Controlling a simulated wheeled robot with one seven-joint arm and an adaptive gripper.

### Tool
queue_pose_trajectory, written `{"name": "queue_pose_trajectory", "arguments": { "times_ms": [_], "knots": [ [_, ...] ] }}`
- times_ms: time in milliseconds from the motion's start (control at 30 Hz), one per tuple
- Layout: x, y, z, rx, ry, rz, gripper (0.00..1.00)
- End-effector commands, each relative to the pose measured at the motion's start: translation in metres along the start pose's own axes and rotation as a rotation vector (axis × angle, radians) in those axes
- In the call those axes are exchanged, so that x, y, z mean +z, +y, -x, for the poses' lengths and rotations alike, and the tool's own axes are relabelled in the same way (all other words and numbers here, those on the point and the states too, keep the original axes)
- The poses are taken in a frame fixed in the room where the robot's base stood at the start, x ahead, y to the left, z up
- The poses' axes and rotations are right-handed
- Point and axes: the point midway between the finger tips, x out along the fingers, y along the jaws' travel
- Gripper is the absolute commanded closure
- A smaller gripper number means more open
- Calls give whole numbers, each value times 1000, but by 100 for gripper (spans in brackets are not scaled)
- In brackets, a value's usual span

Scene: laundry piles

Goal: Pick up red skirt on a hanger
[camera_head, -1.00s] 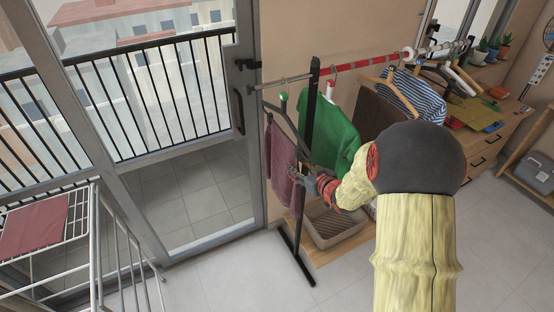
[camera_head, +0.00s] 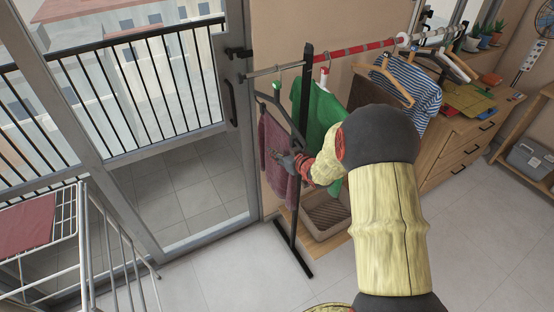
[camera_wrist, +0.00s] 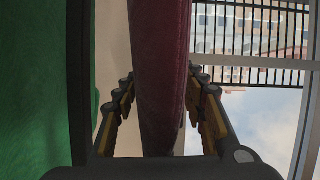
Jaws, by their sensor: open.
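The dark red skirt (camera_head: 277,160) hangs from a dark hanger (camera_head: 272,107) at the near left end of the clothes rack. In the wrist view the red cloth (camera_wrist: 160,70) runs down between the two fingers of my gripper (camera_wrist: 162,105).
A green shirt (camera_head: 322,115) hangs just right of the skirt, past the black rack post (camera_head: 303,130). A basket (camera_head: 325,212) sits below. A glass door is at left, and a drying rack (camera_head: 85,235) stands front left.

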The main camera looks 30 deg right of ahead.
Motion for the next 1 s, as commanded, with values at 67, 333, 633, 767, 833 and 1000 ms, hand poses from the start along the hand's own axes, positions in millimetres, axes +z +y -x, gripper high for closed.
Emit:
{"name": "queue_pose_trajectory", "arguments": {
  "times_ms": [67, 333, 633, 767, 833, 1000],
  "knots": [
    [-1, 0, 0, 0, 1, 0, 58],
    [-1, 0, 0, 0, 1, 0, 67],
    [-1, 0, 0, 0, 1, 0, 84],
    [-1, 0, 0, 0, 1, 1, 92],
    [-1, 0, 0, 0, 1, 1, 96],
    [-1, 0, 0, 0, 1, 1, 100]
  ]
}}
